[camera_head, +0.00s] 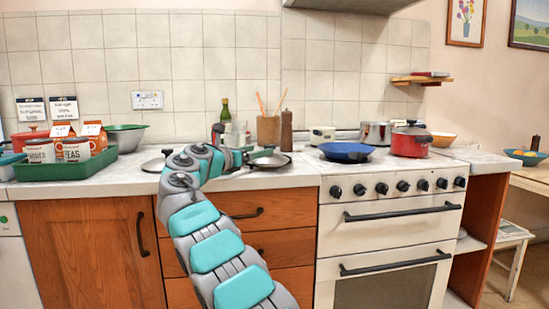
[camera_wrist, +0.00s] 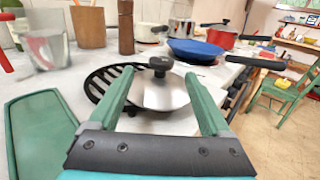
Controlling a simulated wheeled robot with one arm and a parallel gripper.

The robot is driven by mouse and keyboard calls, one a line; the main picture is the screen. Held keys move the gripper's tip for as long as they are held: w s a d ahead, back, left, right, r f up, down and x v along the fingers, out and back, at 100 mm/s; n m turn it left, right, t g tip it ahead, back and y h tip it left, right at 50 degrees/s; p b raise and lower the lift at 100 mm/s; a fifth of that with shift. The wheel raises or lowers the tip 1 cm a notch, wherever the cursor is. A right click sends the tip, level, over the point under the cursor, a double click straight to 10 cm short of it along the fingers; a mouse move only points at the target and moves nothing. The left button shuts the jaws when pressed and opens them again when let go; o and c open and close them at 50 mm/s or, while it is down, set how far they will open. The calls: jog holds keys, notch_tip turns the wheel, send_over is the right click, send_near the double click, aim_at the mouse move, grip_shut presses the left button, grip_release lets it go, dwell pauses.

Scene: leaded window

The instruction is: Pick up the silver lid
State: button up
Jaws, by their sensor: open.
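The silver lid (camera_wrist: 163,94), domed with a black knob (camera_wrist: 160,65), rests at or on a black slatted trivet (camera_wrist: 100,82) on the counter. In the head view the silver lid (camera_head: 270,160) lies just right of the end of my arm. My gripper (camera_wrist: 158,78) is open, with its two green fingers on either side of the lid in the wrist view. Whether the fingers touch the lid, I cannot tell. My wrist partly hides this stretch of counter in the head view.
Another lid (camera_head: 157,163) lies left of my arm. A glass (camera_wrist: 45,40) and a green tray (camera_wrist: 42,130) are left of the gripper. A wooden utensil pot (camera_head: 268,130) and pepper mill (camera_head: 286,131) stand behind. A blue pan (camera_head: 346,151) and red pot (camera_head: 409,141) are on the stove.

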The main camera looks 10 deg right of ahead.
aim_at(270, 145)
jog(key=shift+x, duration=1.3)
jog(key=shift+p+x, duration=0.7)
jog(key=shift+x, duration=0.75)
jog(key=shift+w+d, duration=0.3)
jog(key=shift+d, duration=0.15)
jog(key=shift+c, duration=0.3)
grip_shut()
